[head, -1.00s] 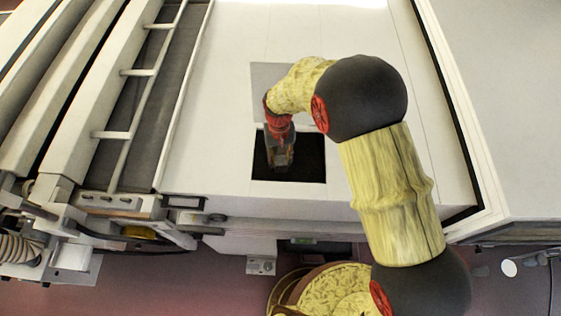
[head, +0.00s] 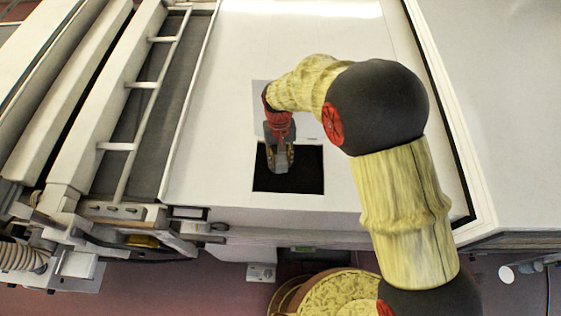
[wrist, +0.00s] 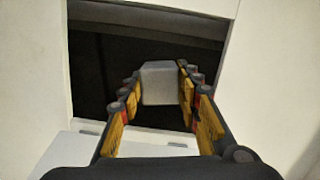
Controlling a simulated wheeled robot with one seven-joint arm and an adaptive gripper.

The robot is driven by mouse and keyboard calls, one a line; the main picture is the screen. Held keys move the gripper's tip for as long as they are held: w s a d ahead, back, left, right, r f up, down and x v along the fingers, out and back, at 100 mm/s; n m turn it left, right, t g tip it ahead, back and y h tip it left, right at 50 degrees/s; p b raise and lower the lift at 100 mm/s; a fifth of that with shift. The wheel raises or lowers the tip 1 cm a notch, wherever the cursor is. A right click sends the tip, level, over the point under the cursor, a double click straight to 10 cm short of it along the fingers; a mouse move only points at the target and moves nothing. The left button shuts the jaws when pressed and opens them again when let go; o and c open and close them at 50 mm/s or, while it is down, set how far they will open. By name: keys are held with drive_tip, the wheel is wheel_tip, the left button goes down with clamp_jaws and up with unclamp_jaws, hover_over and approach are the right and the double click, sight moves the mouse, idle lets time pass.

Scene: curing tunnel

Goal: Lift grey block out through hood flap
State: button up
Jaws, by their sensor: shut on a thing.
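The grey block (wrist: 163,83) is a small pale box between the fingers of my gripper (wrist: 159,88) in the wrist view. My gripper is shut on it, with a yellow-padded finger on each side. In the head view my gripper (head: 280,162) points down at the dark square opening (head: 306,178) in the white hood top (head: 215,160). Its fingers overlap the far left part of the opening. I cannot tell exactly how high the block is against the rim. A light grey square panel (head: 260,96), perhaps the flap, lies behind the opening, partly covered by my arm.
The opening's edges stand close around the gripper; a white edge (wrist: 222,60) shows at right in the wrist view. Left of the hood are a white ladder-like rail (head: 140,85) and machine parts. The hood top right of the opening is partly under my arm.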

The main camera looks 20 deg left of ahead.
sight(281, 161)
drive_tip(key=shift+r+p, duration=1.2)
drive_tip(key=shift+r, duration=1.6)
